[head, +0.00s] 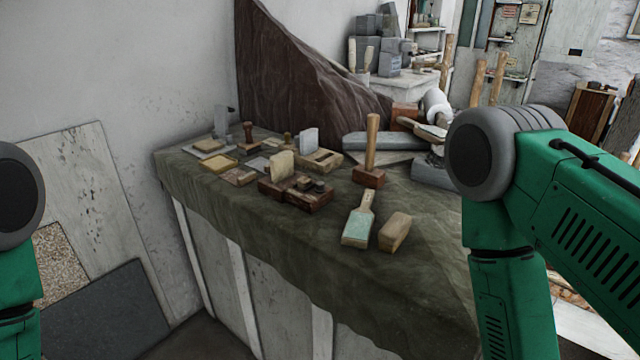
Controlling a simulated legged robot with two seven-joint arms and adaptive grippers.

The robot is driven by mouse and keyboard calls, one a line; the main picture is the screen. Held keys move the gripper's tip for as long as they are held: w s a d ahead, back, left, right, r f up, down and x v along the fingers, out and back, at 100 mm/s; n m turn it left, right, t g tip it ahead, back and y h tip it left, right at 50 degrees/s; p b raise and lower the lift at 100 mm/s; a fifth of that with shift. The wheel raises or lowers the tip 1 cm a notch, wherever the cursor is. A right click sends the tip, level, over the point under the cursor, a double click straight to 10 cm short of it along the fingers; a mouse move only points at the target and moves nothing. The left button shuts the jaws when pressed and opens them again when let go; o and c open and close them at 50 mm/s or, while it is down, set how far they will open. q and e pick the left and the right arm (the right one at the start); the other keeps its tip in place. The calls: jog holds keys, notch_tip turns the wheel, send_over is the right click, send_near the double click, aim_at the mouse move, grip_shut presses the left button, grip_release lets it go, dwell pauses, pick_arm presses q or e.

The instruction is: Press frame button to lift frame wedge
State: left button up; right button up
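On the cloth-covered bench in the head view, a pale wedge-like piece (281,165) stands upright at a reddish-brown wooden frame (308,199). Small dark raised pieces (311,184) sit on top of that frame; I cannot tell whether one is the button. Behind it, a grey upright piece (309,140) stands at a lighter wooden frame (322,161). I cannot tell for sure which is the frame wedge. Only green and grey links of my arms show at the left and right edges. Both grippers are out of view.
A mallet (370,150) stands upright on the bench (330,240); a flat brush (359,220) and a tan block (395,232) lie near its front. Several small tools crowd its left end. A dark draped cloth (300,75) rises behind.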

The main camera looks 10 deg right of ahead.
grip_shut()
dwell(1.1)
